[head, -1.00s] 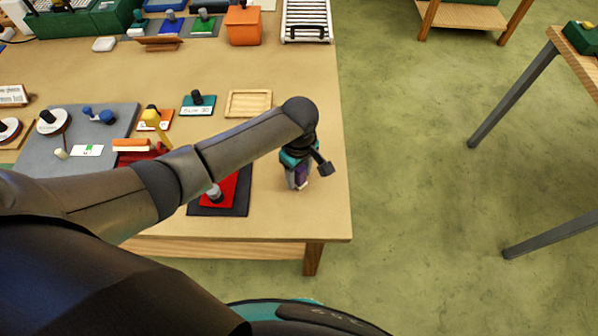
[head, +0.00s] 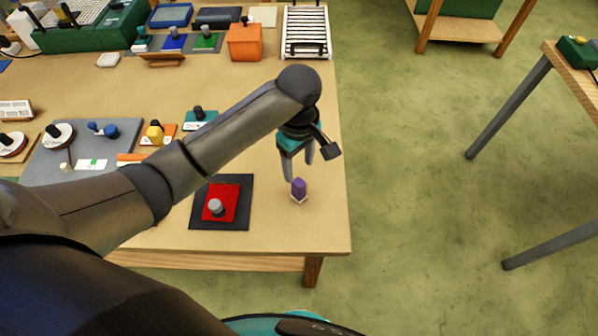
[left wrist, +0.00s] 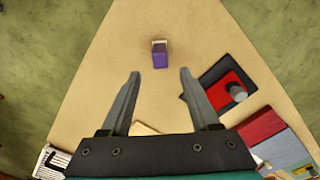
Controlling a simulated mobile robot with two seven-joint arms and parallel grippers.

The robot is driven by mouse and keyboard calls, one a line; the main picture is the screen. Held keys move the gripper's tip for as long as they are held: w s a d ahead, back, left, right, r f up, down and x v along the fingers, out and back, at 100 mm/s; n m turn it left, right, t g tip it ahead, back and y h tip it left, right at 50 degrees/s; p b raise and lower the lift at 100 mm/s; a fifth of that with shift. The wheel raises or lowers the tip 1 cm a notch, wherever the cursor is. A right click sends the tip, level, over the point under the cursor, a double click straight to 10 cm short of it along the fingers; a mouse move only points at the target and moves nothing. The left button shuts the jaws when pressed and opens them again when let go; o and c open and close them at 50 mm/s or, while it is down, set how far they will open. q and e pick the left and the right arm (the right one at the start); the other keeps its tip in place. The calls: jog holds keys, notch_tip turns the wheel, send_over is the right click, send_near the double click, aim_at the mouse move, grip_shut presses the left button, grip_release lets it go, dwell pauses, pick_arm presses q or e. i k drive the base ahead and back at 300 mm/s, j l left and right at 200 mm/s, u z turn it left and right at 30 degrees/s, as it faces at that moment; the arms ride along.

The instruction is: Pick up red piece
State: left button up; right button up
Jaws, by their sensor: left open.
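The red piece (head: 225,195) is a flat red square with a grey knob (head: 215,207) near its lower corner. It lies on a black square mat (head: 243,220) near the table's front edge. It also shows at the right in the left wrist view (left wrist: 221,93). My left gripper (head: 299,170) is open and empty, above the table to the right of the red piece. In the left wrist view its two fingers (left wrist: 160,73) are wide apart, with the red piece to the right of them. My right gripper is not in view.
A small purple block (head: 299,187) with a pale base stands on the table just below my left gripper. An orange box (head: 244,41) and a white rack (head: 305,32) stand at the back. The table's right and front edges are near.

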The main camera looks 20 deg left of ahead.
aim_at(222, 201)
jog(key=u, duration=1.4)
